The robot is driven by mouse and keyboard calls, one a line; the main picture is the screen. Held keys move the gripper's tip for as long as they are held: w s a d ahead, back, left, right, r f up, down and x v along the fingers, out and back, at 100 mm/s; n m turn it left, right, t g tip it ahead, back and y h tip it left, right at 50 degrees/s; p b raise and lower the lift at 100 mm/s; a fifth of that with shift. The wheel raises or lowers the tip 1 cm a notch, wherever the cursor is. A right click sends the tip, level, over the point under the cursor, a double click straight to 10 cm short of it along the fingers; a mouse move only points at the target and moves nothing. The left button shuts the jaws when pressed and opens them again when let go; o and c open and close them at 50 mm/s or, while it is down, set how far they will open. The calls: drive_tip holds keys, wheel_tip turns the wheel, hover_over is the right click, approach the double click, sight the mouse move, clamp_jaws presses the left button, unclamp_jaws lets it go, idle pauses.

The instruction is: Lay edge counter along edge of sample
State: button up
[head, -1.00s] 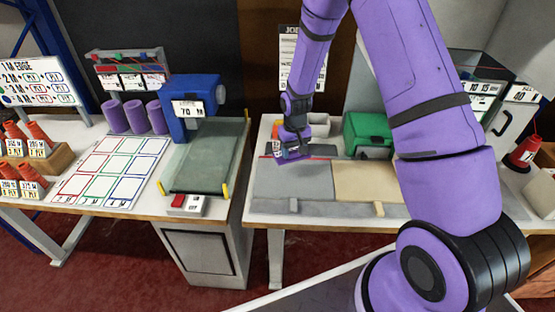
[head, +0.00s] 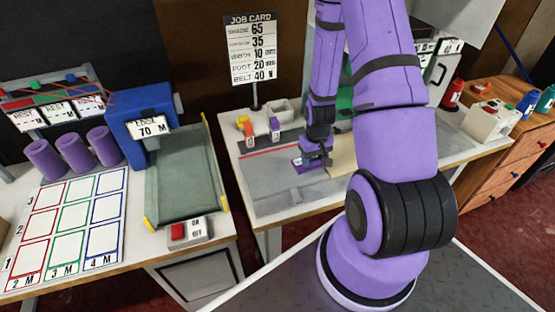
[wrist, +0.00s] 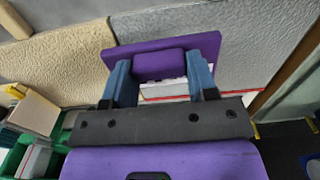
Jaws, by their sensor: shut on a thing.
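My gripper (head: 313,156) is shut on a purple block with a flat purple plate, which I take to be the edge counter (wrist: 165,57); a white face shows below it in the wrist view. In the head view the counter (head: 300,163) is low over the right part of the grey sample (head: 268,180), near the seam with the beige sample (head: 342,157). The wrist view shows it over the grey sample (wrist: 255,45), with the beige one (wrist: 60,65) to the left. I cannot tell if it touches the cloth. A red line (head: 268,153) runs along the grey sample's far side.
Orange (head: 246,128) and purple (head: 274,128) items and a grey bin (head: 284,108) stand behind the samples. The job card (head: 251,50) rises behind the table. A blue machine (head: 142,120) stands left, with a red-buttoned switch box (head: 187,231). The near part of the grey sample is clear.

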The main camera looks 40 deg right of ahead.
drive_tip(key=shift+s+d, duration=0.2)
drive_tip(key=shift+s, duration=0.3)
drive_tip(key=shift+s+d, duration=0.2)
drive_tip(key=shift+s, duration=0.25)
drive_tip(key=w+a, duration=0.1)
drive_tip(key=w, duration=0.4)
drive_tip(key=w+a+f, duration=0.1)
drive_tip(key=w+a, duration=0.1)
drive_tip(key=w, duration=0.2)
drive_tip(key=w+a, duration=0.2)
drive_tip(key=w, duration=0.3)
drive_tip(key=shift+w+f, duration=0.3)
drive_tip(key=shift+f, duration=1.75)
drive_tip(key=shift+f, duration=0.1)
drive_tip(key=o, duration=0.9)
drive_tip(key=shift+o, duration=0.2)
